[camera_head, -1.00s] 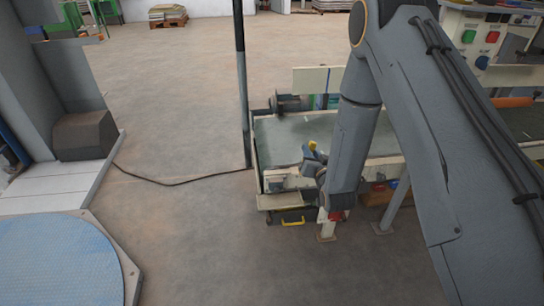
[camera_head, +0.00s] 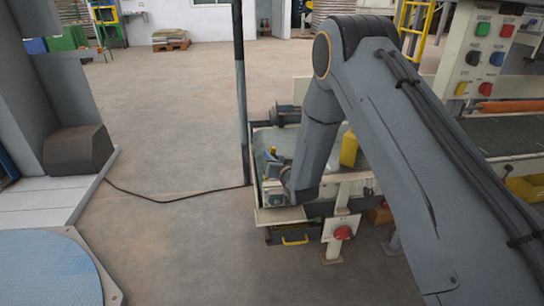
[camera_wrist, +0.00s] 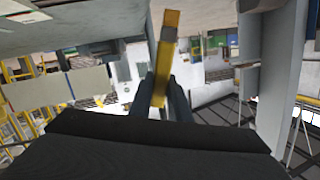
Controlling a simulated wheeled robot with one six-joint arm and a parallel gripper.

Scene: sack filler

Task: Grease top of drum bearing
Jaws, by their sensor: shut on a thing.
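My gripper (camera_wrist: 163,88) is shut on a slim yellow tool with a grey band (camera_wrist: 165,60), which sticks out past the fingertips in the wrist view. In the head view my gripper (camera_head: 277,168) is over the near left end of the conveyor, and a small yellow part of the held tool shows there. A dark drum end with a shaft (camera_head: 285,116) sits at the far left corner of the conveyor, beyond and apart from my gripper. I cannot make out which part is its bearing or any grease on it.
The conveyor (camera_head: 262,140) is partly hidden by my arm. A dark upright post (camera_head: 240,90) stands left of it. A yellow block (camera_head: 349,149) and a red button (camera_head: 343,232) are near my arm. A cable (camera_head: 170,199) crosses the open floor. A button panel (camera_head: 482,50) stands right.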

